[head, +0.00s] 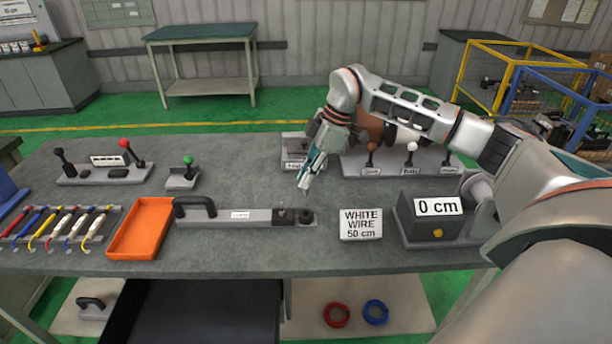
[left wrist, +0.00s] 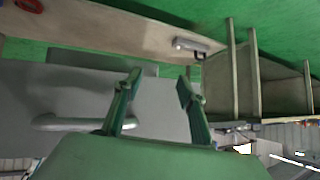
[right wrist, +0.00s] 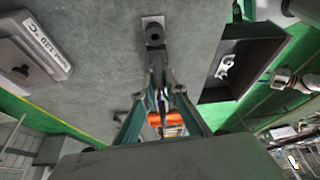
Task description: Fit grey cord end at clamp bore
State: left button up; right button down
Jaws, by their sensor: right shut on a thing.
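My right gripper (head: 304,184) is above the bench, behind and above the black round fitting (head: 307,216) at the right end of a long grey bar tool (head: 250,215). I cannot tell if this fitting is the clamp bore. In the right wrist view, the fitting (right wrist: 155,32) lies beyond the nearly closed fingertips (right wrist: 161,88). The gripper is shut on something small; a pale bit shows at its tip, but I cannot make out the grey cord. My left gripper (left wrist: 160,78) is open and empty in the left wrist view; it is outside the head view.
An orange tray (head: 115,245) and coloured wires (head: 60,225) lie at left. Small lever stands (head: 183,178) sit behind. Red and blue coils (head: 337,315) lie below the bench.

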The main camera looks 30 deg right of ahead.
aim_at(307, 192)
jog(key=shift+d+f, duration=0.1)
jog(key=shift+f, duration=0.25)
notch_tip(307, 192, down, 2)
jog(key=shift+f+b, duration=0.1)
jog(key=shift+b, duration=0.65)
jog(key=shift+f+b, duration=0.35)
jog(key=shift+f, duration=0.3)
jog(key=shift+f+b, duration=0.3)
jog(key=shift+f, duration=0.45)
pick_arm(q)
jog(key=shift+w+d+r+t+h, duration=0.2)
jog(key=shift+w+d, duration=0.2)
jog(key=shift+d, duration=0.2)
jog(key=shift+w+d+r+t+h, duration=0.1)
jog(key=shift+w+d+h, duration=0.1)
jog(key=shift+w+d, duration=0.25)
jog(key=shift+s, duration=0.1)
jog(key=shift+s+p, duration=0.15)
jog(key=shift+p, duration=0.15)
jog(key=shift+r, duration=0.2)
